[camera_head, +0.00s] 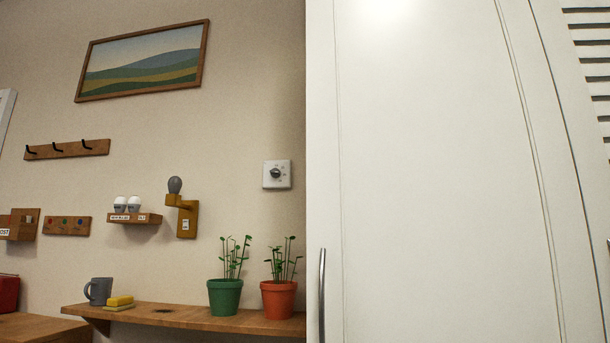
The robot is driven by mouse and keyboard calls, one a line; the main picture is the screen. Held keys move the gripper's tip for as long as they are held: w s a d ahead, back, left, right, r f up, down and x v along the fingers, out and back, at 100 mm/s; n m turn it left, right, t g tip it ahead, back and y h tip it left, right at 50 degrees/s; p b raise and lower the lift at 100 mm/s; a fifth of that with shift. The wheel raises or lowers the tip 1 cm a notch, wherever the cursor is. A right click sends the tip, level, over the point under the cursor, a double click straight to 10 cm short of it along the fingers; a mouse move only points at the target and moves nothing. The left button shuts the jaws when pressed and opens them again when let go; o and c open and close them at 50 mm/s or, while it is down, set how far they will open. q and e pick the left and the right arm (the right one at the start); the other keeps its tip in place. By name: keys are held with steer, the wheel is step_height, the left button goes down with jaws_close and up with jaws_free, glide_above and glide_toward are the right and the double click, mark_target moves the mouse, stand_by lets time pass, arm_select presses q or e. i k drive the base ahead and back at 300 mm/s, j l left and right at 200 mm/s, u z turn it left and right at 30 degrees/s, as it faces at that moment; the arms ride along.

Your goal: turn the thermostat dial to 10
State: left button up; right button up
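The thermostat (277,174) is a small white square plate on the beige wall, left of a large white door. Its round dark grey dial (275,173) sits in the middle of the plate, with small marks around it. The marks and the dial's setting are too small to read. Neither of my grippers is in view, and nothing touches the dial.
A large white door or cabinet (430,170) with a metal handle (322,295) fills the right half. Below the thermostat, a wooden shelf (190,318) holds a green pot (225,297), an orange pot (278,299) and a grey mug (98,291).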

mark_target(276, 173)
steer(key=i+j+z, duration=0.15)
steer(key=j, duration=0.2)
steer(key=i+j+z, duration=0.2)
steer(key=j, duration=0.2)
steer(key=i+j+z, duration=0.15)
steer(key=j, duration=0.25)
steer(key=i+j+z, duration=0.2)
steer(key=j, duration=0.2)
steer(key=k, duration=0.1)
